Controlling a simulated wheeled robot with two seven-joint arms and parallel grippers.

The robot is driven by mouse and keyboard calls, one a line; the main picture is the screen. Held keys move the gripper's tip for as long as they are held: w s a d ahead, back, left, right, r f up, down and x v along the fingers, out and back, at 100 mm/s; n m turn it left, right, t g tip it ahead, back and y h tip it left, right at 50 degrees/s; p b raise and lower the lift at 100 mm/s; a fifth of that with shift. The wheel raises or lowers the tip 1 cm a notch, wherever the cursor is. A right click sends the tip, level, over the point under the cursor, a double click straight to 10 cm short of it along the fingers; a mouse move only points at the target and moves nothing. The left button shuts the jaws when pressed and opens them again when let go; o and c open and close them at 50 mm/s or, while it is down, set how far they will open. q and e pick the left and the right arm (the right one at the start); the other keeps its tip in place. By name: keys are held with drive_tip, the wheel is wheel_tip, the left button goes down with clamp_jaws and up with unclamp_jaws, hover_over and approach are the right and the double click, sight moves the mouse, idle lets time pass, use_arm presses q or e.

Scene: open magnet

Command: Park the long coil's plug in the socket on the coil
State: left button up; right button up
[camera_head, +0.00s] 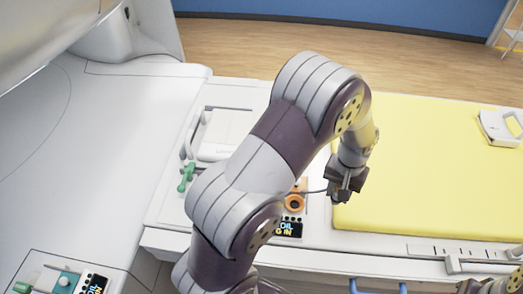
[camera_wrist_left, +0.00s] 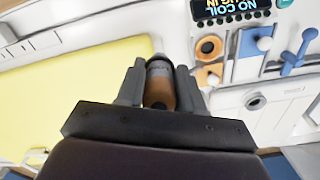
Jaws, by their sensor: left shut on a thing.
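My left gripper (camera_head: 345,188) is above the left edge of the yellow pad, near the orange ring socket (camera_head: 294,202). It is shut on a plug (camera_wrist_left: 160,85), orange-brown with a grey collar, seen between its fingers in the left wrist view. The socket (camera_wrist_left: 209,47) shows there to the right of the plug, apart from it. A thin grey cable (camera_head: 315,191) runs from behind my arm to the gripper. A white frame-like part (camera_head: 222,125), perhaps the coil, lies on the table end, partly hidden by my arm. My right gripper is not seen.
A yellow pad (camera_head: 430,170) covers the table at right, with a white handled piece (camera_head: 497,128) on it. A lit display (camera_head: 289,229) sits by the socket. A green lever (camera_head: 187,176) stands left of my arm. The white scanner housing (camera_head: 70,130) fills the left.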

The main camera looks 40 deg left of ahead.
use_arm(q)
wheel_tip(320, 180, up, 3)
drive_tip(key=shift+p, duration=0.85)
drive_tip(key=shift+f, duration=0.1)
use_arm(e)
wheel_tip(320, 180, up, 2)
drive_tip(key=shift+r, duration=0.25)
use_arm(q)
drive_tip(key=shift+a, duration=0.1)
drive_tip(key=w+a+p, duration=0.1)
drive_tip(key=w+a, duration=0.2)
drive_tip(key=a, duration=1.2)
drive_tip(key=w+a+p, duration=0.2)
drive_tip(key=w+a, duration=0.2)
drive_tip(key=a, duration=1.2)
drive_tip(key=shift+w+a, duration=0.15)
drive_tip(key=shift+a, duration=0.15)
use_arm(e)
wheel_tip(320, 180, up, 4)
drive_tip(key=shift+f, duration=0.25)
